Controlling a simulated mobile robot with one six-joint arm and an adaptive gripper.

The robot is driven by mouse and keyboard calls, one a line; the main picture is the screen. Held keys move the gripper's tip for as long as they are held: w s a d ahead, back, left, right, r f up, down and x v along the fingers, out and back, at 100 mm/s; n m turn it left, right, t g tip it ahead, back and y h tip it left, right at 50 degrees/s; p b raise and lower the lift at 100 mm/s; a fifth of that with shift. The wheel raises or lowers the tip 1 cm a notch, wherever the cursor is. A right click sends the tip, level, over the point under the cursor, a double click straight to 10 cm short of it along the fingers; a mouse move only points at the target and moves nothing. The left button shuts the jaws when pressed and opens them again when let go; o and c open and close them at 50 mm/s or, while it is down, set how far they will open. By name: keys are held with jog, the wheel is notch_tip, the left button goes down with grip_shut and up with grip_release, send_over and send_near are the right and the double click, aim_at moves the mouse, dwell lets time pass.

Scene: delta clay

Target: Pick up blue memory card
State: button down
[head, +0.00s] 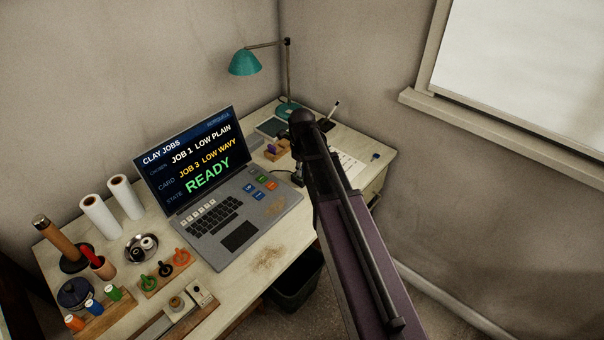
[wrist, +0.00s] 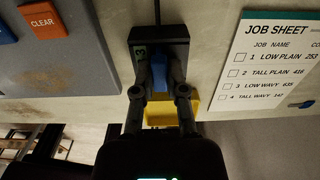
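A blue memory card (wrist: 159,70) stands in a black holder or reader (wrist: 157,34) marked 3, in the upper middle of the wrist view. My gripper (wrist: 159,82) is right at it, with one finger on each side of the card. The fingers are close to the card, but I cannot tell whether both touch it. In the head view my arm hides the card and most of the gripper. A small blue item (wrist: 302,104) lies by the job sheet (wrist: 275,70) in the wrist view; it also shows near the desk's right corner (head: 375,156).
A laptop (head: 240,237) stands left of my arm, its screen reading READY. A yellow object (wrist: 160,112) shows behind my fingers. A teal lamp (head: 245,63) and a wooden block (head: 278,150) are at the back. A dark bin (head: 298,285) stands below the front edge.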

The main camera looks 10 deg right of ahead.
jog(key=shift+r, duration=0.1)
dwell(0.4)
notch_tip(320, 180, up, 4)
jog(key=p, duration=0.4)
jog(key=s+p, duration=0.1)
jog(key=s, duration=1.5)
jog(key=shift+r, duration=0.4)
jog(key=shift+d, duration=0.15)
